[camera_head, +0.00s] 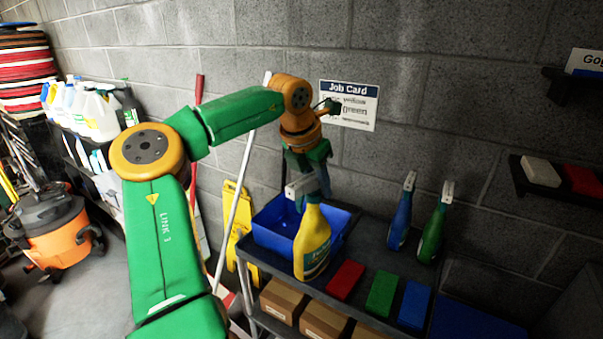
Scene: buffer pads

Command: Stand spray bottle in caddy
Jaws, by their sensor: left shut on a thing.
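A yellow spray bottle (312,243) hangs upright from my left gripper (308,190), which is shut on its white spray head. The bottle is in front of the blue caddy (275,220) and covers part of its right front side. I cannot tell whether the bottle touches the shelf. The caddy sits on the left part of the dark cart top and its visible inside looks empty. A blue spray bottle (400,220) and a green spray bottle (433,230) stand at the back right of the cart. My right gripper is not in view.
A red pad (345,280), a green pad (382,294) and a blue pad (414,304) lie along the cart's front. Cardboard boxes (283,300) are below. A job card (348,104) is on the wall behind. A wall shelf (560,188) holds pads at the right.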

